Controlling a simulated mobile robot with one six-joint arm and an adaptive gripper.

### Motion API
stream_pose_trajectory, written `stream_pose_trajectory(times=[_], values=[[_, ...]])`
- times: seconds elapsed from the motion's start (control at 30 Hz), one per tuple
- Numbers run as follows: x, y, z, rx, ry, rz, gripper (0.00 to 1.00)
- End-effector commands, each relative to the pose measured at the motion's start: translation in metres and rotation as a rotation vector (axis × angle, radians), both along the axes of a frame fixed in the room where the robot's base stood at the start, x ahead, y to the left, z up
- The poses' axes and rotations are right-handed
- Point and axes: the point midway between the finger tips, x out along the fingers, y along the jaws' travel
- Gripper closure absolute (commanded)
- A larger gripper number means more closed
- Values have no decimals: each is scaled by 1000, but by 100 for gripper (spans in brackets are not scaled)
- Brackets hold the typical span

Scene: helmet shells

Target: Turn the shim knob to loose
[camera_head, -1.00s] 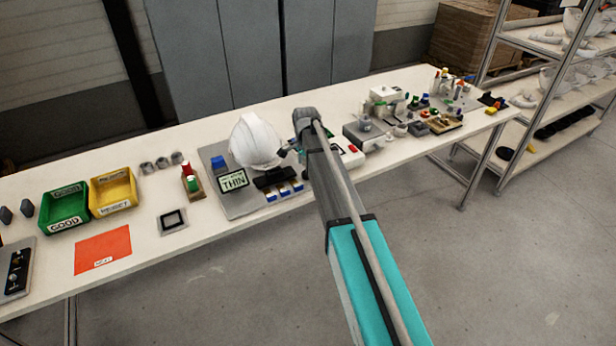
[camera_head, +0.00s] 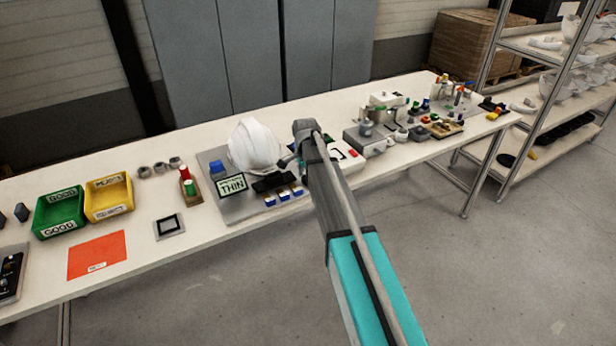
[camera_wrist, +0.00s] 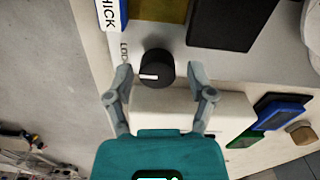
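The black round shim knob (camera_wrist: 157,67) shows in the wrist view on a light grey panel, with a white pointer mark on its lower left part. My gripper (camera_wrist: 159,72) is open, with one finger on each side of the knob and a gap on both sides. In the head view the white helmet shell (camera_head: 254,146) sits on a grey station plate (camera_head: 238,209), beside a display reading "THIN" (camera_head: 232,185). My arm reaches the station's right side; the knob cannot be made out there.
A label ending in "HICK" (camera_wrist: 110,14) and a dark block (camera_wrist: 232,22) lie beyond the knob. A white box (camera_wrist: 190,108) lies close under the fingers, with blue (camera_wrist: 284,112) and green pieces at right. Green (camera_head: 60,213) and yellow (camera_head: 108,197) bins stand left on the table.

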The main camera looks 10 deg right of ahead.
Motion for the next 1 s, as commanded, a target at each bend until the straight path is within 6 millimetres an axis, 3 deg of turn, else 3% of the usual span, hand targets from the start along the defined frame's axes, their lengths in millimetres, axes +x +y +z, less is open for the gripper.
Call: stream_pose_trajectory(times=[0.07, 0.3, 0.37, 0.67, 1.0], values=[[0, 0, 0, 0, 0, 0, 54], [1, 1, 0, 0, -1, 1, 99], [1, -10, 0, 1, -2, -1, 100], [2, -2, 0, 0, -4, 29, 100], [2, -1, 0, 2, -6, 203, 100]])
